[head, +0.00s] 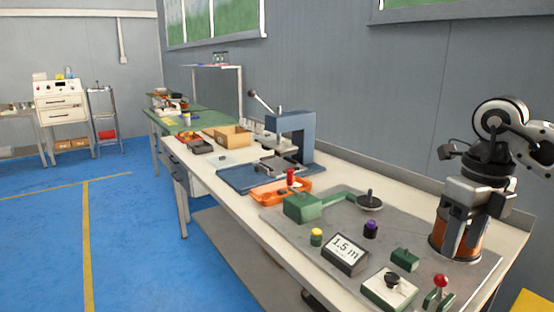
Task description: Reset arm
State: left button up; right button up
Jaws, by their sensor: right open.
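My right gripper (468,222) comes in from the right and points down at the right end of the bench. Its jaws are open. Its fingers are over or around a copper-coloured wound spool (443,241) that stands on the grey base plate (285,226). The gripper hides the spool's upper part, and I cannot tell whether the fingers touch it. My left gripper is not in view.
On the plate are a green housing with an arm (305,207), a dark disc (369,201), a "1.5 m" display (346,254), a yellow button (316,236) and a red-knobbed lever (439,290). A blue press (290,138) and orange tray (280,191) stand farther left. Blue floor (140,220) is clear.

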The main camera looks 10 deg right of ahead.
jog(key=a+f+n+g+y, duration=0.1)
jog(key=a+f+y, duration=0.3)
jog(key=a, duration=0.6)
jog(key=a+f+n+g+y, duration=0.15)
jog(key=a+f+y, duration=0.25)
jog(key=a, duration=0.6)
jog(key=s+a+r+m+t+y, duration=0.1)
jog(key=s+a+r+m+y, duration=0.1)
jog(key=a+y, duration=0.35)
jog(key=s+a+r+m+t+y, duration=0.1)
jog(key=s+a+r+m+y, duration=0.15)
jog(key=a+y, duration=0.3)
jog(key=w+d+f+m+t+h, duration=0.25)
jog(key=f+m+t+h, duration=0.25)
jog(key=m+t, duration=0.6)
jog(key=w+d+f+m+t+h, duration=0.25)
jog(key=f+m+t+h, duration=0.35)
jog(key=m, duration=0.9)
jog(key=s+d+f+m+g+h, duration=0.2)
jog(key=s+f+m+g, duration=0.1)
jog(key=s+f, duration=0.3)
jog(key=s+d+f+m+g+h, duration=0.2)
jog(key=s+f+m, duration=0.3)
jog(key=f, duration=0.4)
jog(key=shift+s+d+f+m+g+h+p, duration=0.3)
jog(key=shift+s+m+g+h, duration=0.1)
jog(key=shift+s+g+h, duration=0.1)
